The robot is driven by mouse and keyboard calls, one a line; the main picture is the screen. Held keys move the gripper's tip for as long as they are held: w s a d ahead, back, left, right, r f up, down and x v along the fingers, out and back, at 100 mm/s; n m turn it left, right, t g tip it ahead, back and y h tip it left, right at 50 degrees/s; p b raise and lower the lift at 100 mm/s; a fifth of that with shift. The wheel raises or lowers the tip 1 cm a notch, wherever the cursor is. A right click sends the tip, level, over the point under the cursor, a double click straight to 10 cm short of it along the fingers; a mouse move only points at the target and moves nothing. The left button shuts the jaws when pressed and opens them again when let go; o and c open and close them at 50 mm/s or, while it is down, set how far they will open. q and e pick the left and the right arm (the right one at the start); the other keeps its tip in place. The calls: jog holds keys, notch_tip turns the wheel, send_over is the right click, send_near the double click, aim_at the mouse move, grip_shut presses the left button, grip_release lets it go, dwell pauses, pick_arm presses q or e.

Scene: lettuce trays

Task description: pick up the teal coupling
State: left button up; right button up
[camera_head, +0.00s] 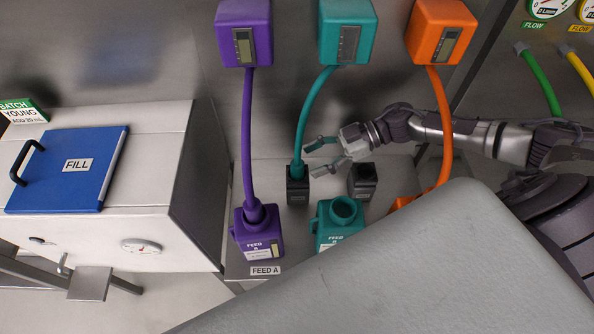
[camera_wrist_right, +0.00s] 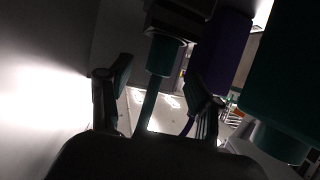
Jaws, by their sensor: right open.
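The teal coupling (camera_head: 297,170) is at the lower end of the teal hose (camera_head: 309,112). It stands upright in a dark holder (camera_head: 297,190) on the bench. In the right wrist view the coupling (camera_wrist_right: 165,57) is ahead of my fingers, and the hose (camera_wrist_right: 149,108) runs between them. My right gripper (camera_head: 314,158) is open and empty, just right of the coupling and hose, apart from them as far as I can tell. It also shows in the right wrist view (camera_wrist_right: 157,95). My left gripper is not in view.
A purple bottle (camera_head: 258,240) with the purple hose in it and an open teal bottle (camera_head: 340,222) stand in front. An empty-looking dark holder (camera_head: 363,182) is right of the coupling. A blue-lidded tank (camera_head: 70,185) is left.

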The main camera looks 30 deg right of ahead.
aim_at(297, 167)
jog(key=b+x, duration=0.2)
jog(key=x, duration=0.3)
grip_shut()
